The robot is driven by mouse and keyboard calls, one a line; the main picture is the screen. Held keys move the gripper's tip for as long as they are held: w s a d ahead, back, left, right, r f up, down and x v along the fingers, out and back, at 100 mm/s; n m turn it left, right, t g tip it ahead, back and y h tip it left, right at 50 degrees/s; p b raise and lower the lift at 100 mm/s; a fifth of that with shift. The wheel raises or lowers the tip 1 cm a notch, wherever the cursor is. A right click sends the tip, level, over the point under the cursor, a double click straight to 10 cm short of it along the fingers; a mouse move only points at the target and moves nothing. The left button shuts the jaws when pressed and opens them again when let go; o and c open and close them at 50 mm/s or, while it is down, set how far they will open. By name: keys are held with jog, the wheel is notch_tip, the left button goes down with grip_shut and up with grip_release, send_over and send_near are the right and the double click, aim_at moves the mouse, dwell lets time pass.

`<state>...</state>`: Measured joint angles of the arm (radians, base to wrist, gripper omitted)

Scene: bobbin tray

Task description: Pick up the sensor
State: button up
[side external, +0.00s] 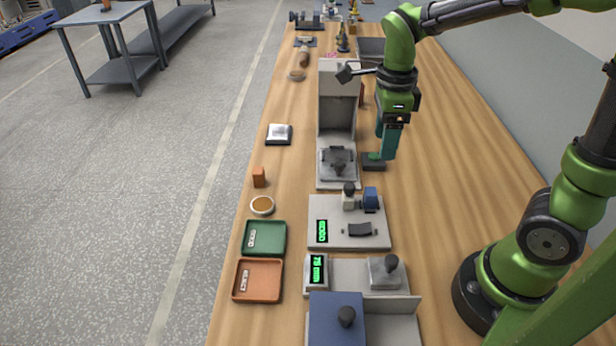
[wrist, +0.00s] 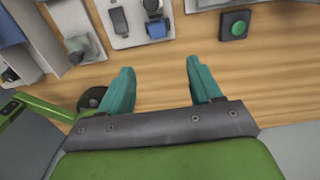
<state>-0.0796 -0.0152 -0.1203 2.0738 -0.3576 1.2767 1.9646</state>
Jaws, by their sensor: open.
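No object here is clearly identifiable as the sensor. Small candidates in the side view are a silver-topped dark square piece (side external: 279,134) and an upright orange-brown block (side external: 259,177), both on the left part of the bench. My gripper (side external: 387,154) is above the right part of the bench, beside a dark box with a green button (side external: 374,163). In the wrist view my gripper (wrist: 160,76) has its teal fingers wide apart with bare wood between them. That button box (wrist: 235,25) shows beyond the right finger, apart from it.
A grey plate (side external: 347,238) carries a green display, a blue block (side external: 370,198) and a dark curved piece (side external: 359,230). A grey stand (side external: 336,105) rises left of my gripper. Green (side external: 278,251) and orange (side external: 270,267) trays lie at left. Bench right of my gripper is clear.

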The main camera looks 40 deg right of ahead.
send_over(371, 191)
jog(key=f, duration=0.5)
jog(key=d+f, duration=0.1)
jog(key=f, duration=0.2)
jog(key=shift+s+f, duration=0.1)
jog(key=shift+s, duration=0.2)
jog(key=shift+w+a+f, duration=0.1)
jog(key=shift+a+f, duration=0.05)
jog(key=shift+f, duration=0.7)
jog(key=shift+w+a+f, duration=0.1)
jog(key=shift+a+f, duration=0.05)
jog(key=shift+f, duration=0.75)
jog(key=shift+w+a+f, duration=0.1)
jog(key=shift+a+f, duration=0.05)
jog(key=shift+f, duration=0.7)
grip_shut()
jog(key=shift+r, duration=0.15)
